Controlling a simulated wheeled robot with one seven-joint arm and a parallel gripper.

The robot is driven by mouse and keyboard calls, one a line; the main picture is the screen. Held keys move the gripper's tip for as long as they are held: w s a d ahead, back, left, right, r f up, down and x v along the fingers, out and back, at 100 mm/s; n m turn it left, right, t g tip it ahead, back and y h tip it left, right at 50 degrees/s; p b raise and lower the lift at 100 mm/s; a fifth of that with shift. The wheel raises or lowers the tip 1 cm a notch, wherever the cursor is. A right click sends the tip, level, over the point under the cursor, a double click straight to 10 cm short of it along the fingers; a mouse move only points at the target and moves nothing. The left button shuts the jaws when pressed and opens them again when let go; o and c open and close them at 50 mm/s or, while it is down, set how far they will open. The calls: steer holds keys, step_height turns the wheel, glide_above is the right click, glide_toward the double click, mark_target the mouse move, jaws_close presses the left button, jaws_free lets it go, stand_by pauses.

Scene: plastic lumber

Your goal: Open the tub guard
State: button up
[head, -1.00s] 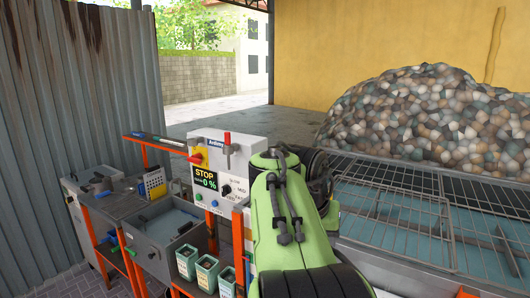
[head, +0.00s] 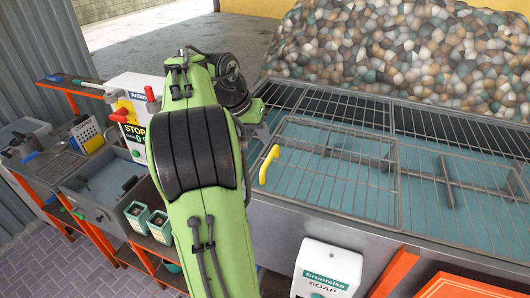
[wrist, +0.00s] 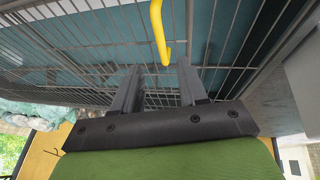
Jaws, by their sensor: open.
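The tub guard (head: 345,178) is a grey wire grid panel lying over the blue-floored tub (head: 415,190) in the head view. Its yellow handle (head: 268,165) is at the panel's left side, and the panel looks down flat. In the wrist view the yellow handle (wrist: 158,32) hangs in front of my gripper (wrist: 160,80), roughly in line with the gap between the fingers. The fingers are apart and nothing is held between them. The guard's wires (wrist: 70,50) run behind the handle. In the head view my green arm hides most of the gripper.
A heap of mixed plastic pieces (head: 410,55) lies behind the tub. A white soap dispenser (head: 325,270) is on the tub's front. At left are a control box with a STOP display (head: 135,132), a grey sink (head: 95,190) and small green bins (head: 140,215).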

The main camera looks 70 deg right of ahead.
mark_target(268, 158)
steer(key=b+x, duration=0.1)
steer(key=x, duration=0.8)
steer(key=shift+s+a, duration=0.1)
steer(key=shift+d+f, duration=0.3)
steer(key=shift+a, duration=0.15)
steer(key=c, duration=0.3)
jaws_close()
